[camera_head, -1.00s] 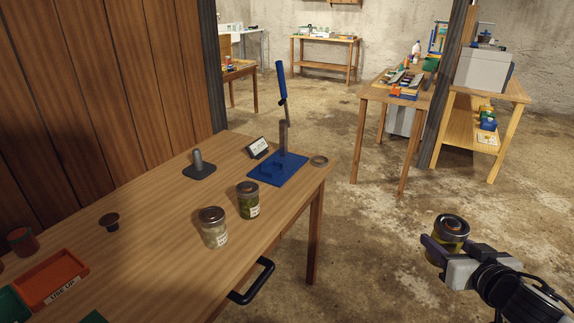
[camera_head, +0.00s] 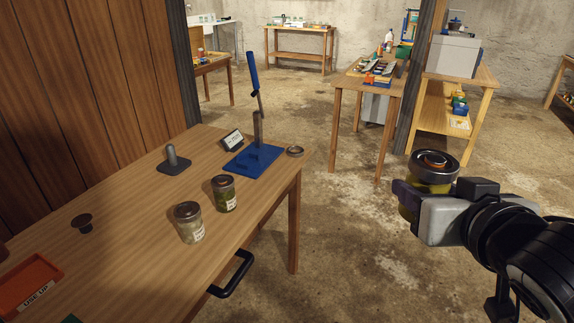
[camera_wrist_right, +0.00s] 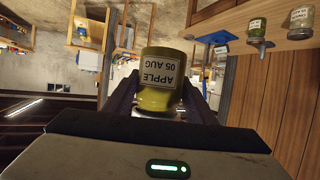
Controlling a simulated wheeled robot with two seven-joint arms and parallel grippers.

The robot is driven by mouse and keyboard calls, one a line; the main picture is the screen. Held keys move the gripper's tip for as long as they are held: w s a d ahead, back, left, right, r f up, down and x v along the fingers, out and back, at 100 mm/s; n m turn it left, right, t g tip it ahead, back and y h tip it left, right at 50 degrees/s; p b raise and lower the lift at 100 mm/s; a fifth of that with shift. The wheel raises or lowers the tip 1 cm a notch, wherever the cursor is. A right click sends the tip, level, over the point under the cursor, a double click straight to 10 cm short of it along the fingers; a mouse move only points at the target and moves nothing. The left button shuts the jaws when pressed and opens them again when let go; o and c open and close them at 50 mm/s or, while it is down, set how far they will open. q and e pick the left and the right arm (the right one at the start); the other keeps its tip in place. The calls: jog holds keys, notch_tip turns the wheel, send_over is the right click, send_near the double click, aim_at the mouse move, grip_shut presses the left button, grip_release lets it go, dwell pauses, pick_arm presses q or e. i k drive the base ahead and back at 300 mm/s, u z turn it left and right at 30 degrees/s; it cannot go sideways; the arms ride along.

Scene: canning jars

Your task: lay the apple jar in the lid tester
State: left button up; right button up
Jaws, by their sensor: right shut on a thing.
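My right gripper (camera_head: 424,196) is at the right of the head view, clear of the table and over the floor. It is shut on the apple jar (camera_head: 434,164), a jar of yellow content with a metal lid. In the right wrist view the jar (camera_wrist_right: 158,80) sits between the fingers, and its label reads "APPLE 05 AUG" upside down. The lid tester, a blue base (camera_head: 253,161) with an upright post and a raised blue lever (camera_head: 252,72), stands at the far right end of the table. The jar is apart from it. My left gripper is not in view.
Two other jars stand on the wooden table (camera_head: 130,225): a pale one (camera_head: 189,224) and a green one (camera_head: 224,196). A dark stand (camera_head: 174,162), a small display (camera_head: 232,140) and a ring (camera_head: 295,151) lie around the tester. An orange "USE UP" tray (camera_head: 32,285) is front left.

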aim_at(249, 163)
jog(key=z, duration=1.25)
jog(key=i, duration=1.55)
jog(key=u, duration=2.75)
jog(key=i, duration=0.5)
jog(key=u, duration=0.05)
